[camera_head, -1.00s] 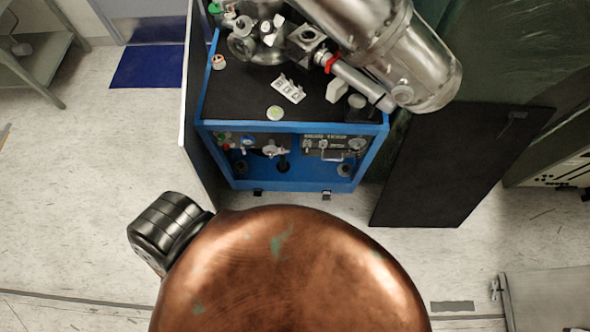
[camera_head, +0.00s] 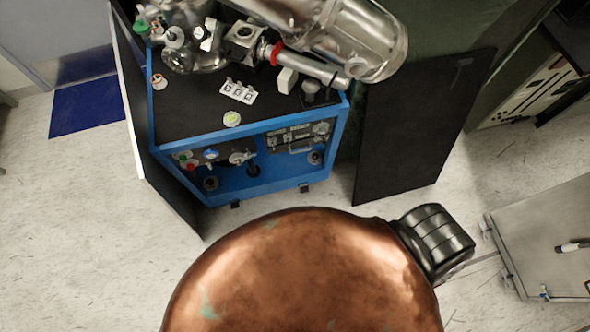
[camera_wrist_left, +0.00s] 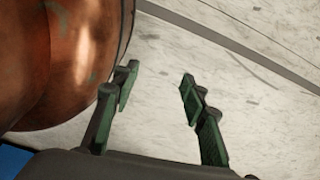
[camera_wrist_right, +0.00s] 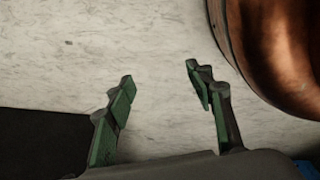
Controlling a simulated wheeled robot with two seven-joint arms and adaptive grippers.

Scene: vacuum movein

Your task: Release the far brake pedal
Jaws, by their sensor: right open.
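The blue cart (camera_head: 282,181) stands ahead of me in the head view, with a black top. Two small black pedals stick out at the foot of its front: a left one (camera_head: 235,205) and a right one (camera_head: 304,188). The right one lies slightly farther up the picture; whether either is pressed is too small to tell. My left gripper (camera_wrist_left: 160,75) is open and empty over pale floor in the left wrist view. My right gripper (camera_wrist_right: 160,75) is open and empty over floor in the right wrist view. Neither gripper shows in the head view; both are apart from the pedals.
A black panel (camera_head: 420,130) leans at the cart's right side. A side panel (camera_head: 160,165) stands open on the left. Steel vacuum parts (camera_head: 335,35) sit on top. A grey metal cart (camera_head: 555,230) is at the right. Pale floor (camera_head: 90,210) is clear at the left and between me and the cart.

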